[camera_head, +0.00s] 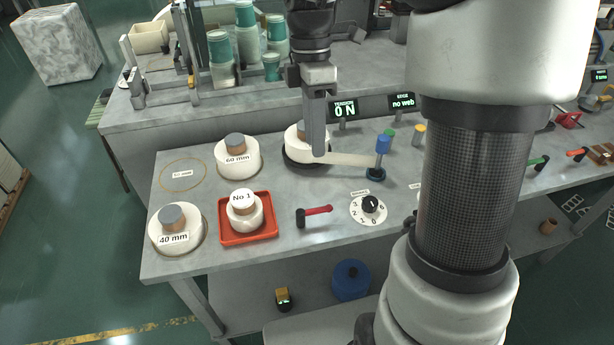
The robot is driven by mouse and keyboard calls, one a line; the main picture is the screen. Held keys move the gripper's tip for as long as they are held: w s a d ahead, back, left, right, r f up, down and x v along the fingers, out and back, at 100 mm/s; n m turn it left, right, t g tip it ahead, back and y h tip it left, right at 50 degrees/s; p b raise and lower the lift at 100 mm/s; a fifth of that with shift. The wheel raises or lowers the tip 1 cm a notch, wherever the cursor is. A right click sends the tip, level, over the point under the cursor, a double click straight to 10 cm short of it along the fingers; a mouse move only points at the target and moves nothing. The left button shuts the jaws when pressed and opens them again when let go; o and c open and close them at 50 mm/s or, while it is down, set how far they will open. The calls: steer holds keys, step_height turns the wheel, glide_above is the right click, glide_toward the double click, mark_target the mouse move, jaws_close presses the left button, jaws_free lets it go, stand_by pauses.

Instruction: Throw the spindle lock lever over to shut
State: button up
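A lever with a red handle (318,210) and a dark pivot block stands near the front of the bench; it is probably the spindle lock lever, though I see no label on it. Its handle points right, tilted slightly up. A white roll (293,155) with a brown core sits on a dark round base behind it, and a pale strip runs right from it to a blue-topped post (383,145). My gripper (317,150) points down over this roll, behind the lever and apart from it. The finger gap is hidden from this side, and so is part of the roll.
Rolls marked 60 mm (238,166) and 40 mm (188,240) stand left; a No 1 roll sits in an orange tray (232,238). A numbered dial (353,212) is right of the lever. Displays read tension 0 N (345,106) and edge no web (403,103). My arm hides the right middle.

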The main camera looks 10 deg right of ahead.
mark_target(317, 209)
steer(key=s+f+b, duration=0.1)
steer(key=f, duration=0.4)
steer(key=s+f+b, duration=0.1)
steer(key=f, duration=0.4)
steer(key=s+f+b, duration=0.1)
steer(key=f, duration=0.4)
steer(key=shift+s+f, duration=0.1)
steer(key=shift+f, duration=0.3)
jaws_close()
